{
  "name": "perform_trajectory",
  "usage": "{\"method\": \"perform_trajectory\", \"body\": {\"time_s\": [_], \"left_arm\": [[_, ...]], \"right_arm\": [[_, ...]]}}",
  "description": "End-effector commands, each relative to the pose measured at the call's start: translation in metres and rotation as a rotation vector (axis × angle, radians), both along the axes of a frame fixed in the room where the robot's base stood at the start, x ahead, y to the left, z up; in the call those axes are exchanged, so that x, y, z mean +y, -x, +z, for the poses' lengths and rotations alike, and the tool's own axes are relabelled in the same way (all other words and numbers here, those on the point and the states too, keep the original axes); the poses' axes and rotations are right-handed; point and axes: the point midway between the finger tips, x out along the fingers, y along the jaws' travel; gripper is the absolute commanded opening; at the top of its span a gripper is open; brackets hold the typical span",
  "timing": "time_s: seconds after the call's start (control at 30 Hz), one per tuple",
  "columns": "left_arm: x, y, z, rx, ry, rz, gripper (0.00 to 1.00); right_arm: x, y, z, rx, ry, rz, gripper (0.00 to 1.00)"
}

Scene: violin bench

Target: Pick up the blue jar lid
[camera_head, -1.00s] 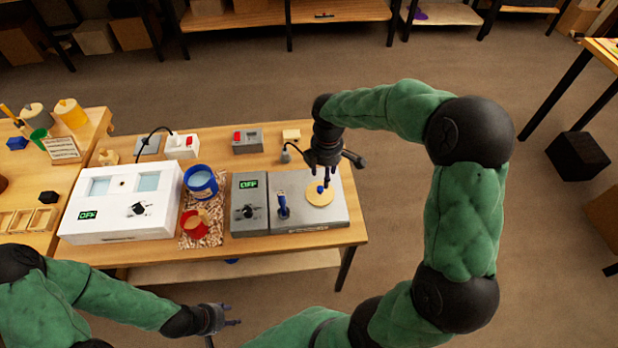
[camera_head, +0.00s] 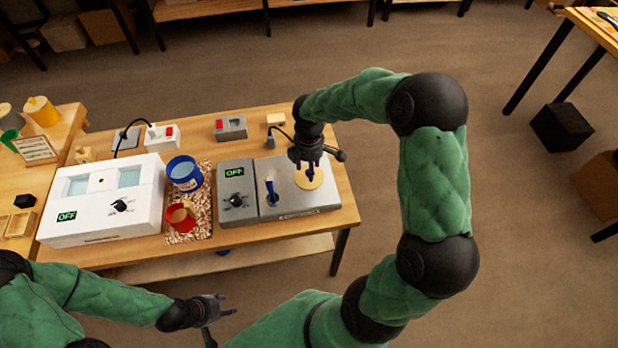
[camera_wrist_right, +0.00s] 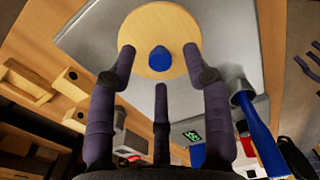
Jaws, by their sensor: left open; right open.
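A small blue piece, which looks like the blue jar lid (camera_wrist_right: 158,60), sits on a round pale wooden disc (camera_wrist_right: 160,22) in the right wrist view. In the head view the disc (camera_head: 311,184) lies on the grey metal unit (camera_head: 284,206), and the blue piece is mostly hidden by my fingers. My right gripper (camera_head: 309,172) points down over the disc. Its open fingers (camera_wrist_right: 159,58) appear either side of the blue piece; I cannot tell whether they touch it. My left gripper (camera_head: 222,309) is open and empty, in front of the table.
An upright blue-handled tool (camera_head: 271,190) stands left of the disc, close to my right fingers. Further left are a grey control box (camera_head: 236,201) reading OFF, a blue container (camera_head: 184,172), a red cup (camera_head: 181,217) and a white box (camera_head: 145,202).

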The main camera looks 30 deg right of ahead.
Motion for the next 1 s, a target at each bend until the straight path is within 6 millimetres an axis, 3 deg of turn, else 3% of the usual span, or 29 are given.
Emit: {"method": "perform_trajectory", "body": {"time_s": [0.1, 0.37, 0.53, 0.57, 1.0], "left_arm": [[-0.0001, 0.0, -0.0079, 0.0, 0.0, 0.0, 0.47], [0.0, 0.0, -0.0074, 0.0, 0.0, 0.0, 0.47], [0.0, 0.0, -0.0074, 0.0, 0.0, 0.0, 0.47], [0.0, 0.0, -0.0074, 0.0, 0.0, 0.0, 0.47], [0.0, -0.0001, -0.006, 0.0, 0.0, 0.0, 0.47]], "right_arm": [[0.0001, 0.0004, -0.0183, 0.001, 0.0, 0.0, 0.5], [-0.0002, 0.0001, -0.0204, -0.001, 0.0, 0.0, 0.5], [-0.0001, 0.0002, -0.0204, 0.0, 0.0, 0.0, 0.05], [-0.0001, 0.0002, -0.0204, 0.0, 0.0, 0.0, 0.0], [-0.0001, 0.0, -0.0166, -0.001, 0.0, 0.0, 0.0]]}}
